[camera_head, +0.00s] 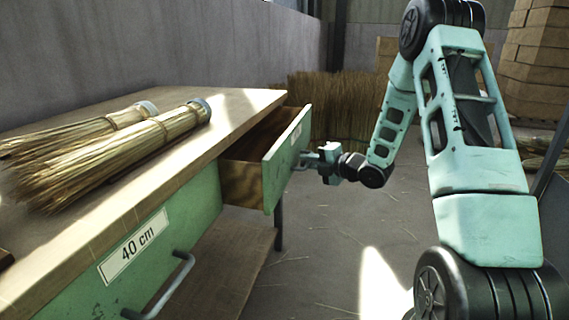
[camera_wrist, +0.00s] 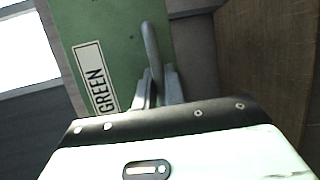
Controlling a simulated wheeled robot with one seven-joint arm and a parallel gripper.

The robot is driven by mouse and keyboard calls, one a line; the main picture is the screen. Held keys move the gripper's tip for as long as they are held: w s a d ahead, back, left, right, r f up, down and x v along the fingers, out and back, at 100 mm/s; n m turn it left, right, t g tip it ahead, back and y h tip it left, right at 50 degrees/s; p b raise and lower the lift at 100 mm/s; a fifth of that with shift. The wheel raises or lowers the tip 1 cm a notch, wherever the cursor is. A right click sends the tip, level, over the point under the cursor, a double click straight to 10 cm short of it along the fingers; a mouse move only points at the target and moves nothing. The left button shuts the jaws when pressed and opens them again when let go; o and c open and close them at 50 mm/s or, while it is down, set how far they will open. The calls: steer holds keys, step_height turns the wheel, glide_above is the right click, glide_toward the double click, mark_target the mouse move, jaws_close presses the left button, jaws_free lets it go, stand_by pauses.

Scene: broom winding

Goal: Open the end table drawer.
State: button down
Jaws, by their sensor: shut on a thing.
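The end table drawer (camera_head: 288,155) has a green front and wooden sides, and it stands well out from the far end of the table (camera_head: 262,98). Its inside shows partly in the head view. In the wrist view the drawer front (camera_wrist: 105,25) carries a label reading GREEN and a grey bar handle (camera_wrist: 150,45). My gripper (camera_head: 308,158) is at the outer face of the drawer front. In the wrist view its fingers (camera_wrist: 158,90) are shut around the lower part of the handle.
Two straw bundles (camera_head: 125,150) lie on the tabletop. A nearer closed drawer (camera_head: 150,255) is labelled 40 cm and has its own handle. Straw stands along the back (camera_head: 340,105), and stacked boxes (camera_head: 535,60) are at the right. The floor (camera_head: 330,240) beside the drawer is mostly clear, with loose straws.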

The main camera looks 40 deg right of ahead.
steer(key=s+d+b, duration=0.1)
steer(key=s+d, duration=0.9)
steer(key=s, duration=0.3)
steer(key=shift+s+d, duration=0.3)
steer(key=shift+s, duration=0.05)
steer(key=c, duration=1.5)
jaws_free()
steer(key=p+v, duration=0.3)
steer(key=v, duration=1.4)
steer(key=shift+s, duration=0.2)
